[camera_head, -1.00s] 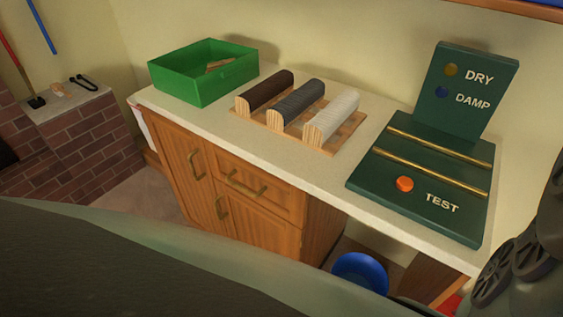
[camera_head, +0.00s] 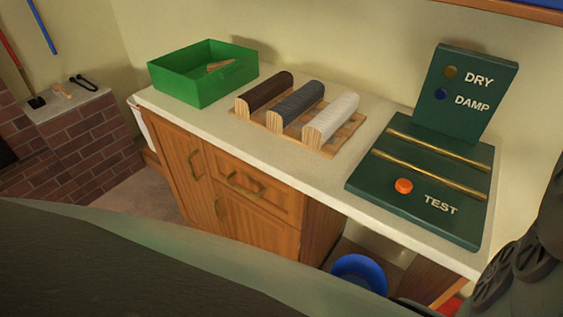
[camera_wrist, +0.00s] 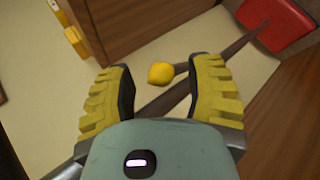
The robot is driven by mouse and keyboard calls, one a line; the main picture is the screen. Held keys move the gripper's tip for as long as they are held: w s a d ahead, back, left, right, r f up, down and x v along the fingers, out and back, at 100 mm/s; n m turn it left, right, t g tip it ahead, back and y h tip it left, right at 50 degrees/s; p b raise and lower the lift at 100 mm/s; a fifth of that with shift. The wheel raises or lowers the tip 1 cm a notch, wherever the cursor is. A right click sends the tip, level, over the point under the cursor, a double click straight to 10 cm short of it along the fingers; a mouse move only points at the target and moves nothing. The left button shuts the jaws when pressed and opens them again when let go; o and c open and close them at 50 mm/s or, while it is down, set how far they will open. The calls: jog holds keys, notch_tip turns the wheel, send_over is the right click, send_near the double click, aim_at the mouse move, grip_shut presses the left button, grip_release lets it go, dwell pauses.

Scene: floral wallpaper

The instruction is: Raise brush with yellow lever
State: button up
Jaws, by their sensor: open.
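A round yellow knob (camera_wrist: 160,74) shows in the wrist view, centred between my fingertips. It appears to be the end of the yellow lever, but its link to the dark bars (camera_wrist: 222,53) beside it is unclear. My gripper (camera_wrist: 160,84) is open, with a yellow ribbed finger on each side of the knob. I cannot tell whether either finger touches it. My gripper is not visible in the head view. Brown, dark grey and white ridged blocks (camera_head: 298,103) lie on a slatted wooden rack on the counter; I cannot tell whether one is the brush.
A green box (camera_head: 203,84) and a dark green TEST panel (camera_head: 375,176) with an orange button stand on the counter (camera_head: 200,121). A blue bowl-like object (camera_head: 357,272) is below it. In the wrist view, a red object (camera_wrist: 277,22) and wooden panels border the pale floor.

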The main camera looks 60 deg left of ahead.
jog(key=v, duration=1.1)
dwell(0.3)
jog(key=shift+r, duration=0.15)
jog(key=shift+o, duration=0.4)
jog(key=shift+w+d+f+b, duration=0.15)
jog(key=shift+w+f+b, duration=0.05)
jog(key=shift+f+b, duration=0.1)
jog(key=c, duration=0.3)
jog(key=w+d+f+t+b, duration=0.1)
jog(key=w+d+f+n+t+b, duration=0.1)
jog(key=d, duration=0.1)
jog(key=w+d+f+t+b, duration=0.1)
jog(key=f+b, duration=0.1)
jog(key=shift+w+d+n+t+y, duration=0.1)
jog(key=shift+d+n+t+y, duration=0.2)
jog(key=shift+t+y, duration=0.1)
grip_shut()
jog(key=s+d+f+n+t+y+b, duration=0.2)
jog(key=s+f+n+t+y+b, duration=0.55)
jog(key=s+b, duration=0.35)
jog(key=w+a+r+y+p, duration=0.1)
jog(key=w+r, duration=0.3)
jog(key=w, duration=0.8)
jog(key=shift+a+r+t+p, duration=0.3)
jog(key=shift+a+t, duration=0.15)
jog(key=shift+a, duration=0.15)
